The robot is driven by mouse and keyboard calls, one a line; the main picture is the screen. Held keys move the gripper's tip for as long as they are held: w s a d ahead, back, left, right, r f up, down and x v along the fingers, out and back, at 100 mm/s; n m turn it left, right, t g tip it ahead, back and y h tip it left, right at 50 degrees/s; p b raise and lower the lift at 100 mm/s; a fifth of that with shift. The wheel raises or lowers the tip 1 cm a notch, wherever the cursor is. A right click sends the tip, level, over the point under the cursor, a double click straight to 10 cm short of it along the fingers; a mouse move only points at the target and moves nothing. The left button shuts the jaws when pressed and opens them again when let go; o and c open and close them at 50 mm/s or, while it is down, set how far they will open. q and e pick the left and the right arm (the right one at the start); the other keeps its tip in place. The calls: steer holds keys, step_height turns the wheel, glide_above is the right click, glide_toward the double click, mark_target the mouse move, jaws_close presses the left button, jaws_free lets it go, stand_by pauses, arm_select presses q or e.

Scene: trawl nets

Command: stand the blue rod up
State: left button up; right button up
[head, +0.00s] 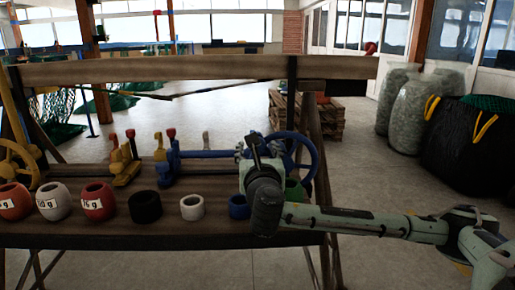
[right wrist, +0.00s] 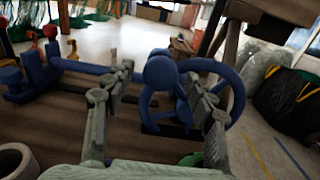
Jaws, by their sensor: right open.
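The blue rod (head: 205,154) lies level along the bench, running right from an upright blue fitting (head: 166,165) toward the blue handwheel (head: 303,150). In the right wrist view the blue rod (right wrist: 84,67) passes behind my left-hand finger. A blue ball (right wrist: 160,72) shows between the fingers, in front of the handwheel (right wrist: 228,85); whether it ends the rod I cannot tell. My right gripper (head: 262,143) is above the bench's right end. In its own view the right gripper (right wrist: 158,78) is open, its fingers either side of the ball, with no clear contact. My left gripper is out of view.
Red, white, black and blue rings (head: 145,206) line the bench's front edge. Yellow and red levers (head: 125,160) stand to the left. A wooden beam (head: 190,70) crosses behind. Large bags (head: 470,137) stand right on the floor, with open floor between.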

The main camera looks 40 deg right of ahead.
steer(key=shift+w+d, duration=0.15)
steer(key=shift+w, duration=0.05)
jaws_close()
stand_by(0.3)
